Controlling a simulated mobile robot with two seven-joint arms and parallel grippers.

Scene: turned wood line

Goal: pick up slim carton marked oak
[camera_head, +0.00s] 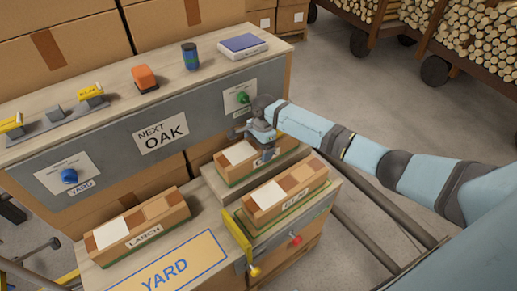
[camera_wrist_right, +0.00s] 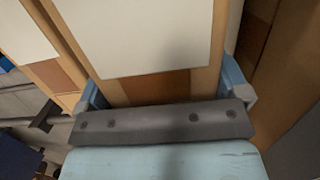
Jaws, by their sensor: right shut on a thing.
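A slim carton (camera_head: 238,158) with a white patch on top stands at the back of the low stand, below the grey panel. Its front label is mostly hidden, so I cannot read its name. My right gripper (camera_head: 262,137) is over this carton's right part and shut on it. In the right wrist view the carton (camera_wrist_right: 150,86) fills the space between the two fingers (camera_wrist_right: 168,94). I cannot tell whether it is clear of the stand. A sign (camera_head: 163,134) on the panel reads "NEXT OAK". My left gripper is not in view.
A carton marked LARCH (camera_head: 142,224) lies at the left, near the YARD plate (camera_head: 172,268). Another carton (camera_head: 285,192), its label hard to read, lies right in front of the held one. A bench (camera_head: 115,97) with small items stands behind. Rails (camera_head: 370,230) run at the right.

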